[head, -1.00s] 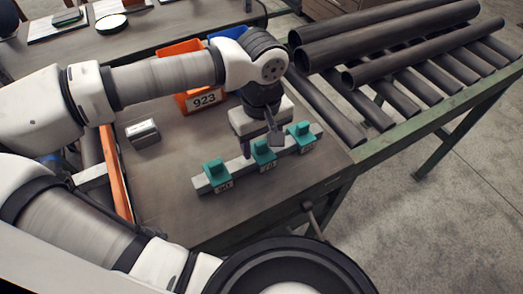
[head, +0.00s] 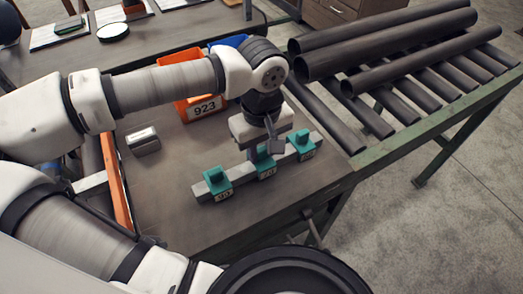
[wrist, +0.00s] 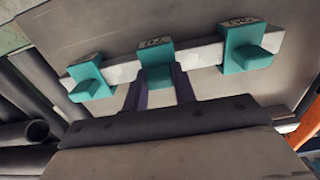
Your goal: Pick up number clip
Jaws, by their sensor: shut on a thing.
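Three teal number clips sit on a grey bar (head: 240,171) on the workbench: a left clip (head: 216,181), a middle clip (head: 266,171) and a right clip (head: 302,143). Each has a small pale number label; the digits are hard to read. My gripper (head: 265,153) is shut on the middle clip, which is still on the bar. In the wrist view, the two dark fingers (wrist: 159,91) stand on either side of the middle clip (wrist: 156,70). My gripper partly hides this clip in the head view.
An orange bin (head: 205,108) labelled 923 and a blue bin (head: 229,42) stand behind my arm. A small metal block (head: 143,141) is on the bench at left. Dark pipes (head: 385,45) lie on a green-framed rack to the right.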

